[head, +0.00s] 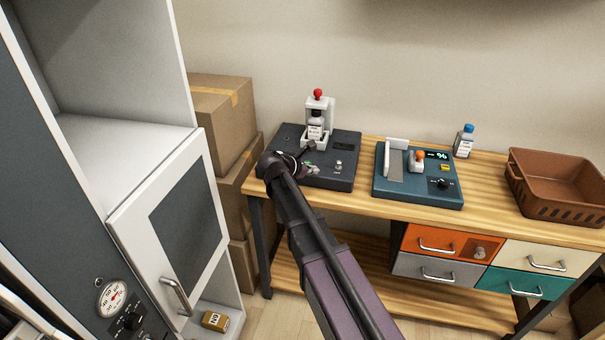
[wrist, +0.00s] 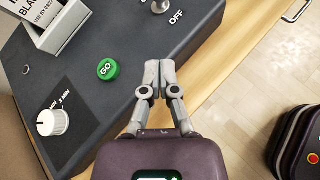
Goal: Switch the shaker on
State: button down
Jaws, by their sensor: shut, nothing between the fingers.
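The shaker appears to be the dark grey machine (head: 330,140) at the left of the bench. A labelled bottle (head: 315,132) sits in its white holder under a red knob. On its top, the wrist view shows a green GO button (wrist: 108,69), a white timer dial (wrist: 52,122) and a metal toggle switch (wrist: 160,5), cut by the top edge, with OFF printed beside it. My gripper (wrist: 160,66) is shut and empty. Its tips appear over the machine's front edge, right of the GO button and below the toggle in the picture. Their height above the machine is unclear.
A blue machine (head: 420,190) with an orange knob stands to the right on the wooden bench (head: 480,222). A blue-capped bottle (head: 464,141) and brown basket (head: 555,184) stand beyond.

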aim_at(329, 173)
jog(key=b+x, duration=0.2)
jog(key=x, duration=0.2)
jog(key=shift+f, duration=0.25)
jog(key=shift+w+d+r+p, duration=0.2)
jog(key=shift+w+d+p, duration=0.1)
jog(key=shift+d, duration=0.3)
jog(key=shift+w+d+r+p, duration=0.2)
jog(key=shift+w+d, duration=0.1)
jog(key=shift+d, duration=0.3)
jog(key=shift+w+d+r+p, duration=0.2)
jog(key=shift+w+d, duration=0.1)
jog(key=shift+d, duration=0.3)
jog(key=shift+a, duration=0.25)
jog(key=shift+d, duration=0.15)
jog(key=shift+r, duration=0.15)
